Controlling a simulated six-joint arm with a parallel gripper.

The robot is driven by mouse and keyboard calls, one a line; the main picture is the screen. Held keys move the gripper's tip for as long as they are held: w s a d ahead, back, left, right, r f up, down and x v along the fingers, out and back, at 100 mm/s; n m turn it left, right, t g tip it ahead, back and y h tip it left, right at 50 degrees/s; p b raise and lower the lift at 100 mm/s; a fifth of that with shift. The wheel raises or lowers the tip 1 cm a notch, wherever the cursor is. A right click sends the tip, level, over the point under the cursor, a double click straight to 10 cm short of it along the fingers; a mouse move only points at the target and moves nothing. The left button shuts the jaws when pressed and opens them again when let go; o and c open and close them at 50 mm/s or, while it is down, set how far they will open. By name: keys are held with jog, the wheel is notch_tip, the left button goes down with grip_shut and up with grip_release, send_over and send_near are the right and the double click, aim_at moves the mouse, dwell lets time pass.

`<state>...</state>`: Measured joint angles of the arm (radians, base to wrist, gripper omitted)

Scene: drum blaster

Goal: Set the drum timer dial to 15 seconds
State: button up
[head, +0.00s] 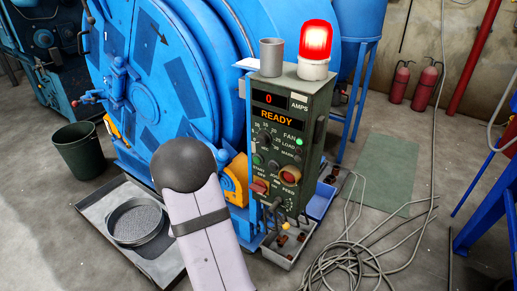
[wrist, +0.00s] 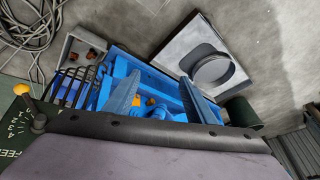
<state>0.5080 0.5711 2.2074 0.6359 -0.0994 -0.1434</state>
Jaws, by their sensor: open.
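The green control box (head: 285,150) stands right of the large blue drum machine. Its timer dial (head: 264,138) is a small dark knob ringed by numbers on the upper left of the panel, below displays reading 0 and READY; its exact setting is too small to read. My pale arm link reaches up in front, left of the box, and my gripper does not show clearly in the head view. In the wrist view my gripper (wrist: 160,82) is open and empty, its two fingers apart over the machine's blue base. The dial is not seen there.
A red lamp (head: 314,48) glows on the box beside a grey cup (head: 272,57). A red-orange knob (head: 290,176) and a yellow-tipped lever (head: 284,226) sit lower on the panel; the lever's yellow knob shows in the wrist view (wrist: 20,89). Cables (head: 355,245) lie right.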

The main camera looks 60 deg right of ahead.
jog(key=w+d+r+m+h, duration=0.25)
jog(key=d+r+h, duration=0.2)
jog(key=d, duration=0.45)
jog(key=m+g+h, duration=0.2)
jog(key=g+h, duration=0.2)
jog(key=h, duration=0.6)
send_near(260, 142)
jog(key=d, duration=0.2)
jog(key=shift+d+f, duration=0.1)
jog(key=shift+d, duration=3.45)
jog(key=shift+c, duration=0.3)
jog(key=c, duration=1)
